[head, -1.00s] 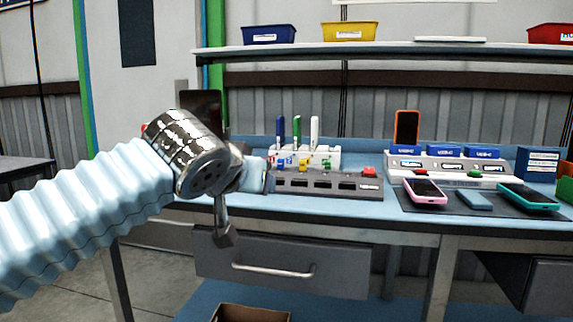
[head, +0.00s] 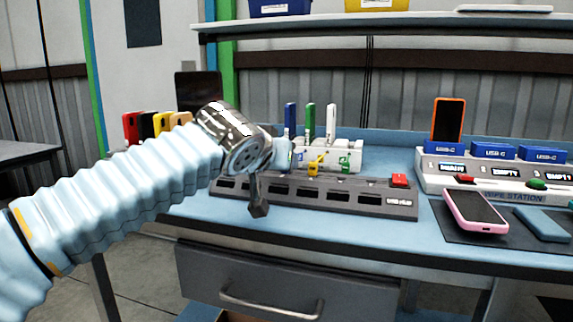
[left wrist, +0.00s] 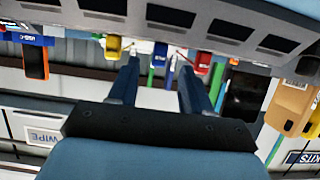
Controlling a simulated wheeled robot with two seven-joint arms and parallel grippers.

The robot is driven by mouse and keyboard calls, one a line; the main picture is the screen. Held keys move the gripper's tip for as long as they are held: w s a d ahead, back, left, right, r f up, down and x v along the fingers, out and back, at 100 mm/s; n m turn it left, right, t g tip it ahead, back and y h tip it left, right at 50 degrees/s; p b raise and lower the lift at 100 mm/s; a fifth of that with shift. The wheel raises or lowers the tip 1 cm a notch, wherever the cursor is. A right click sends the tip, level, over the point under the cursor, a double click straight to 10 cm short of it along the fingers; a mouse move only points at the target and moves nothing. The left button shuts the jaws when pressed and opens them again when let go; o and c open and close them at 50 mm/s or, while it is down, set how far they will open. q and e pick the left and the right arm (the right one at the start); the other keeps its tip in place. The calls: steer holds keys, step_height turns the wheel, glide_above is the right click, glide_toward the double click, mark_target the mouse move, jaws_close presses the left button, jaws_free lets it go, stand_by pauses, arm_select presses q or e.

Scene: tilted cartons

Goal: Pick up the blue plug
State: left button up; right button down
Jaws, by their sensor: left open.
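The blue plug (left wrist: 160,49) shows in the left wrist view between the open fingers of my left gripper (left wrist: 158,68), a little beyond their tips and not visibly touched. It sits between a yellow plug (left wrist: 113,46) and a red plug (left wrist: 203,61). In the head view my left gripper (head: 288,155) is at the left end of the white plug rack (head: 335,151), above the dark hub, and covers the blue plug. The yellow plug (head: 315,165) and a green plug (head: 345,160) show to its right. My right gripper is in neither view.
The dark hub (head: 385,208) with empty sockets lies in front of the rack. Tall blue (head: 290,120), green (head: 310,122) and white (head: 331,122) sticks stand in the rack. A pink phone (head: 475,211) lies at right on a dark mat. A shelf (head: 400,22) runs above.

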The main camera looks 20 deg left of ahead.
arm_select(q)
steer(key=shift+x, duration=0.85)
steer(key=x, duration=0.1)
steer(key=p+x, duration=0.1)
steer(key=x, duration=0.1)
steer(key=p+x, duration=0.1)
steer(key=shift+w+d+r, duration=0.1)
steer(key=shift+w+r, duration=0.15)
steer(key=shift+w, duration=0.2)
steer(key=shift+w+f, duration=0.15)
steer(key=shift+w, duration=0.1)
jaws_close()
